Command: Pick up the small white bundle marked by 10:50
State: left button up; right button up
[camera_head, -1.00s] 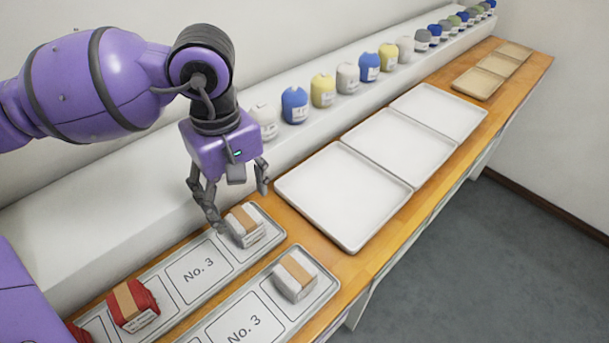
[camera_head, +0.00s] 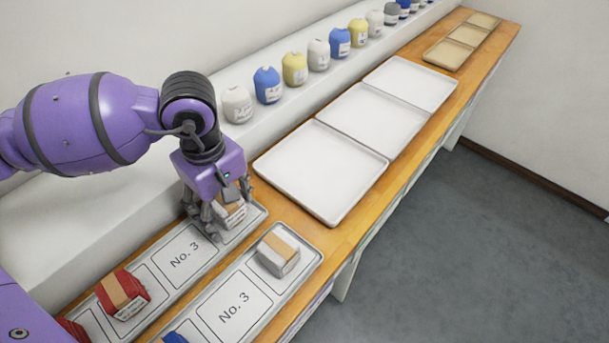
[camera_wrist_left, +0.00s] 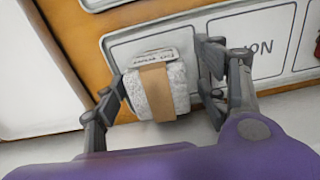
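A small white bundle with a tan paper band (camera_head: 235,213) sits at the right end of the rear No. 3 tray, partly hidden by my gripper. It also shows in the left wrist view (camera_wrist_left: 157,88), with a small label too blurred to read. My left gripper (camera_head: 221,213) is lowered over this bundle, with fingers on both sides of it. In the left wrist view the gripper (camera_wrist_left: 162,82) is open, with a gap at the right finger. A second white banded bundle (camera_head: 278,250) lies in the front No. 3 tray. My right gripper is not in view.
A red banded bundle (camera_head: 122,293) lies at the left of the rear tray (camera_head: 160,243). The front tray (camera_head: 207,290) runs beside it. Large white trays (camera_head: 320,170) stand empty to the right. Blue, yellow and white jar-like items (camera_head: 267,85) line the raised ledge behind.

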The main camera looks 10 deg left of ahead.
pick_arm(q)
jog(key=c, duration=1.2)
jog(key=shift+r, duration=0.1)
